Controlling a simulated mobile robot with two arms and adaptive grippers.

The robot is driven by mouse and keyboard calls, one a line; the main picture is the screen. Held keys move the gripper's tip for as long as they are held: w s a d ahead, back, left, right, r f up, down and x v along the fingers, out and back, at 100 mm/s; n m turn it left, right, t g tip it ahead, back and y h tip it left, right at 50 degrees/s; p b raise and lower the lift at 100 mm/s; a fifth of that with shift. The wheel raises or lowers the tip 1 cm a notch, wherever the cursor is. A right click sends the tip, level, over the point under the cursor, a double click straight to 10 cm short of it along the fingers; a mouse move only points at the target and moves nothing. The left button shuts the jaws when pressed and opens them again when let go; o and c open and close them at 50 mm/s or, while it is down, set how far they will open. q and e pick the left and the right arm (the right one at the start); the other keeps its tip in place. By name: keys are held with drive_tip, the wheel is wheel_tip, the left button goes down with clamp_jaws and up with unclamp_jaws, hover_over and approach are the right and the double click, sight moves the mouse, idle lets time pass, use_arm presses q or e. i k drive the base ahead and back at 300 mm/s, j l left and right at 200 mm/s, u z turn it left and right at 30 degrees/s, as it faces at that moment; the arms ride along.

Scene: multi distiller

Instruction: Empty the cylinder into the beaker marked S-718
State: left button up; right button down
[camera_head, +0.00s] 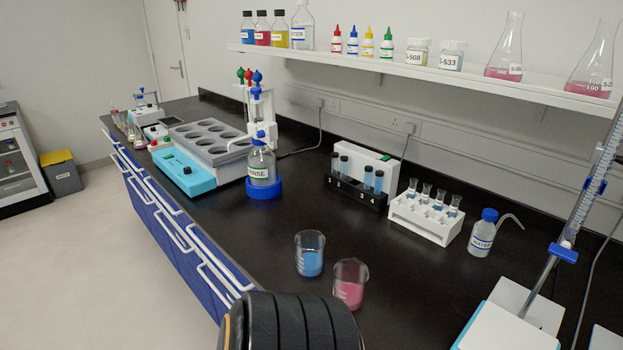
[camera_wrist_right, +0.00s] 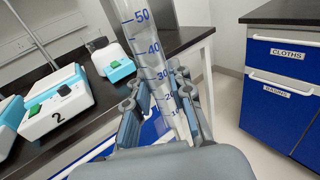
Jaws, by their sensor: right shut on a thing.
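In the right wrist view my right gripper (camera_wrist_right: 160,100) is shut around a clear graduated cylinder (camera_wrist_right: 150,48) with marks from 10 to 50. The cylinder leans in the picture, and I cannot tell its liquid level. In the head view two glass beakers stand near the front of the black bench: one with blue liquid (camera_head: 310,262) and one with pink liquid (camera_head: 350,294). I can read no S-718 mark on either. My left gripper is not in view, and the right gripper and cylinder do not show in the head view.
A burette (camera_head: 590,185) stands at the right. Bench space left of the beakers is clear.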

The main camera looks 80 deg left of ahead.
sight(352, 275)
drive_tip(key=k+j+u, duration=0.1)
drive_tip(key=u, duration=0.25)
drive_tip(key=k+j+u, duration=0.15)
drive_tip(key=u, duration=0.2)
drive_tip(key=k+j+u, duration=0.2)
drive_tip(key=u, duration=1.85)
